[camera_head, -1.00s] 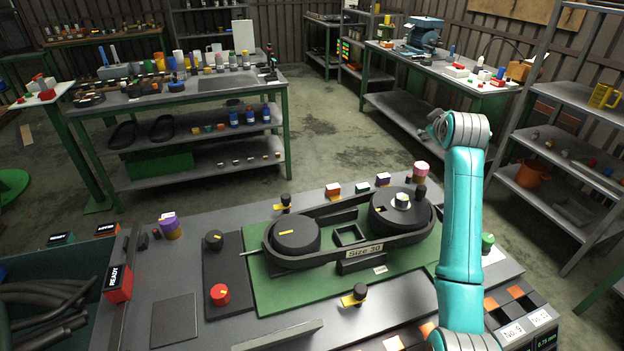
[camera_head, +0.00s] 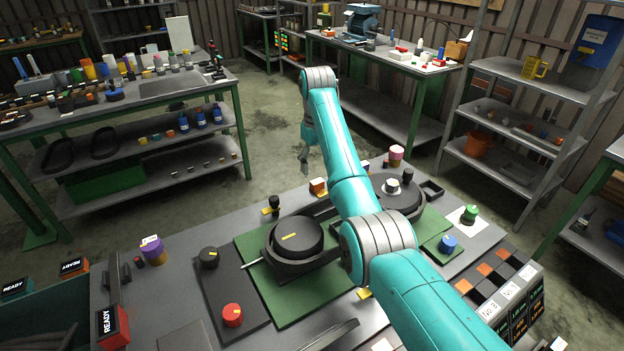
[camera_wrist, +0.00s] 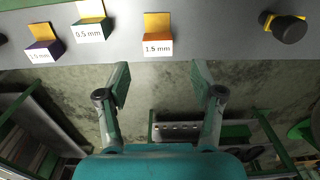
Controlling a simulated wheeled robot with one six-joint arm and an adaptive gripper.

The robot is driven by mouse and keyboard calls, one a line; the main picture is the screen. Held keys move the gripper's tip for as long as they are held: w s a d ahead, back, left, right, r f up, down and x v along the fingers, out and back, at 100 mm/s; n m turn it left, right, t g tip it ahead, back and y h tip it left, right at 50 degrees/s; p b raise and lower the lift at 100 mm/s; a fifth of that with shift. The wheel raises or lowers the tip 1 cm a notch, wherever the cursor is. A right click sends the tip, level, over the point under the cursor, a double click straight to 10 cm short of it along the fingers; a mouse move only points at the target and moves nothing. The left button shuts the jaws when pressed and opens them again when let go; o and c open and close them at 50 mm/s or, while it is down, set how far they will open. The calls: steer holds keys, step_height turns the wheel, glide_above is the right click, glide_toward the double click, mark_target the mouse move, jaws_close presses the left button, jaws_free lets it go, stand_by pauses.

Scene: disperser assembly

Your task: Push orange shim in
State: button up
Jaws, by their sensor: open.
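The orange shim (camera_head: 318,187) stands near the far edge of the worktable, behind the two-pulley assembly. In the wrist view the orange shim (camera_wrist: 157,38) has a yellow tab and a white "1.5 mm" label. My gripper (camera_wrist: 162,80) is open and empty, its two fingers apart over the floor just off the table edge. The shim lies ahead of the gap between the fingertips and does not touch them. In the head view my gripper (camera_head: 304,165) is small, beyond the table's far edge. My arm hides the middle of the assembly.
A green 0.5 mm shim (camera_wrist: 90,25) and a purple shim (camera_wrist: 43,47) stand beside the orange one. A black knob with a yellow tab (camera_wrist: 288,28) is at the other side. The left pulley (camera_head: 296,236) and right pulley (camera_head: 398,195) stand on the table.

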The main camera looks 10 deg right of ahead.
mark_target(317, 181)
steer(key=f, duration=0.6)
steer(key=shift+d+f, duration=0.2)
jaws_close()
